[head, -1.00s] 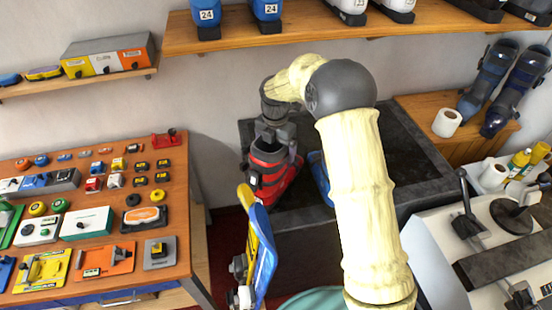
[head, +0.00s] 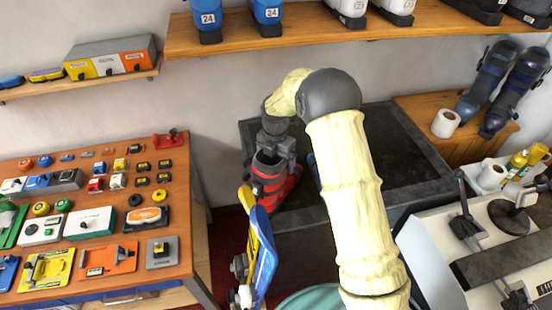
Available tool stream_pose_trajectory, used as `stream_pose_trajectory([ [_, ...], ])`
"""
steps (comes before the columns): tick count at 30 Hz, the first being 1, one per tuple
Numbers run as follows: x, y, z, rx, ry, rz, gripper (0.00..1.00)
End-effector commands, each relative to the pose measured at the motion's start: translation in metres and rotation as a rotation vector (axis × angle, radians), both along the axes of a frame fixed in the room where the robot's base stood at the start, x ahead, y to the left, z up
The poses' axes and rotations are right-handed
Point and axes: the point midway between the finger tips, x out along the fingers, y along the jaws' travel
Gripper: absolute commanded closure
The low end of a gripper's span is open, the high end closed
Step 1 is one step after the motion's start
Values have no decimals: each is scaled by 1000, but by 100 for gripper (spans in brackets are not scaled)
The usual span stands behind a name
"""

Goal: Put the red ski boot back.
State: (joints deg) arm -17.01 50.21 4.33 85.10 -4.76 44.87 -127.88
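The red ski boot (head: 268,187), red with black and grey parts, stands at the left end of the dark-topped bench (head: 400,150). My gripper (head: 280,157) points down at the top of the boot's cuff, overlapping its right side in the picture. The fingertips are small and partly lost against the dark cuff, so I cannot tell whether they are closed on it. A bit of a blue boot (head: 313,168) shows just right of the red one, mostly hidden behind my arm.
A blue and yellow board (head: 262,255) stands upright in front of the bench's left end. A shelf (head: 230,40) above holds blue, white and black boots. A table (head: 180,215) of small tools is at left. A machine (head: 430,240) stands at right.

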Motion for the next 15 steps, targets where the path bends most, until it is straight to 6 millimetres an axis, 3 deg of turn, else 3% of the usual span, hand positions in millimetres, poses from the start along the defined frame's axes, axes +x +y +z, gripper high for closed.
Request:
stream_pose_trajectory([
  [5,1,0,-1,2,-3,0,50],
  [6,0,0,-2,0,0,0,1],
  [15,0,0,1,0,0,0,0],
])
